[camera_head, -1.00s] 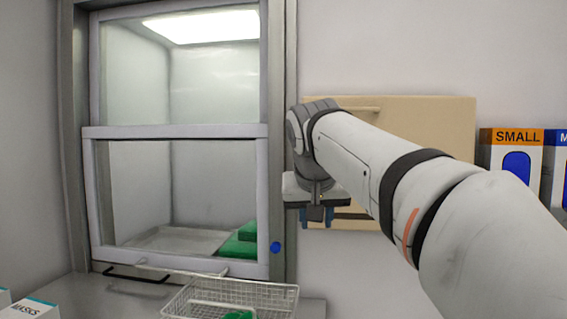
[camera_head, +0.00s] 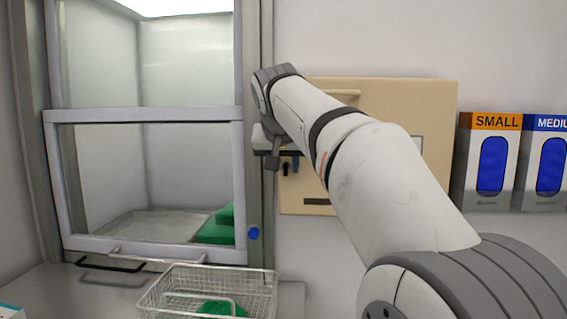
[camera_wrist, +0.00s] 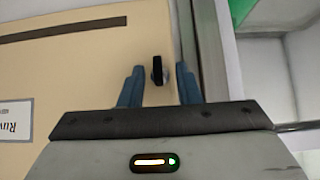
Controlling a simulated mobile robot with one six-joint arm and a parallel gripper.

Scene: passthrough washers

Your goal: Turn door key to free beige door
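The beige door (camera_head: 385,100) is a closed wall panel with a bar handle at its top. It fills the left of the wrist view (camera_wrist: 90,70). A black door key (camera_wrist: 157,70) with a round metal base sits on it near one edge; a small dark shape at the door's left edge in the head view seems to be this key (camera_head: 285,169). My gripper (camera_wrist: 159,88) is open, with one blue finger on each side of the key and a gap on both sides. Whether the fingertips reach the key's depth is unclear. My arm hides part of the door.
A glass pass-through window (camera_head: 150,165) with green packs inside stands left of the door. A blue button (camera_head: 253,233) is on its frame. A wire basket (camera_head: 210,290) stands on the counter below. Glove boxes (camera_head: 490,165) are on the right.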

